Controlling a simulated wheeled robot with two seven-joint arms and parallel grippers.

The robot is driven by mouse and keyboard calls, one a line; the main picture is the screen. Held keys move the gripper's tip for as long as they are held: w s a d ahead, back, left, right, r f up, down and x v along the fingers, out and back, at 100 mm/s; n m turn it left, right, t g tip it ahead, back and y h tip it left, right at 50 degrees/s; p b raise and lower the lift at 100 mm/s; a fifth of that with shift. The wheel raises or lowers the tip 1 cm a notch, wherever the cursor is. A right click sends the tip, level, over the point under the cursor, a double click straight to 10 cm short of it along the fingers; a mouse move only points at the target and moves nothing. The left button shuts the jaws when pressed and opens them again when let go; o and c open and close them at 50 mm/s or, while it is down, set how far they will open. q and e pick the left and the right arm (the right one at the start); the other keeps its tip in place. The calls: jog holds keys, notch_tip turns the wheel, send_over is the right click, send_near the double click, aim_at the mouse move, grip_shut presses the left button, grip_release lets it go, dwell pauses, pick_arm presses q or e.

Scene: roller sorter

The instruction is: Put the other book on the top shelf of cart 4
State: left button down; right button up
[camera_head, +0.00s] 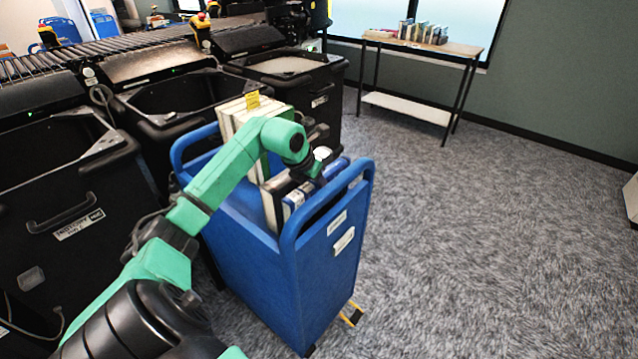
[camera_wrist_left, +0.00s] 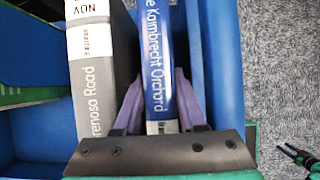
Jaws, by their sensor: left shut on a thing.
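My left gripper (camera_head: 312,172) is down at the near end of the blue cart (camera_head: 285,290). In the left wrist view its fingers (camera_wrist_left: 158,112) are shut on a blue book (camera_wrist_left: 156,62) whose spine reads "Kaimbrecht Orchard". The book is upright within the cart's top shelf. A grey book (camera_wrist_left: 98,75) with a white label stands just left of it, apart from it at the fingers. The cart's number cannot be read. A dark and green part, probably my right gripper (camera_wrist_left: 300,155), shows at the lower right of the wrist view; its jaws are unclear.
Several pale books (camera_head: 240,112) with a yellow tag stand at the cart's far end. Black bins (camera_head: 75,200) line the roller conveyor (camera_head: 110,45) on the left. A table (camera_head: 425,45) with books stands at the back. The carpet to the right is clear.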

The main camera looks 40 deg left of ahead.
pick_arm(q)
jog(key=shift+f, duration=0.1)
jog(key=c, duration=0.5)
grip_release()
jog(key=shift+o, duration=0.5)
jog(key=shift+s, duration=0.1)
jog(key=b+v, duration=0.3)
jog(key=v, duration=1.1)
jog(key=shift+s+r, duration=0.15)
jog(key=shift+r, duration=0.15)
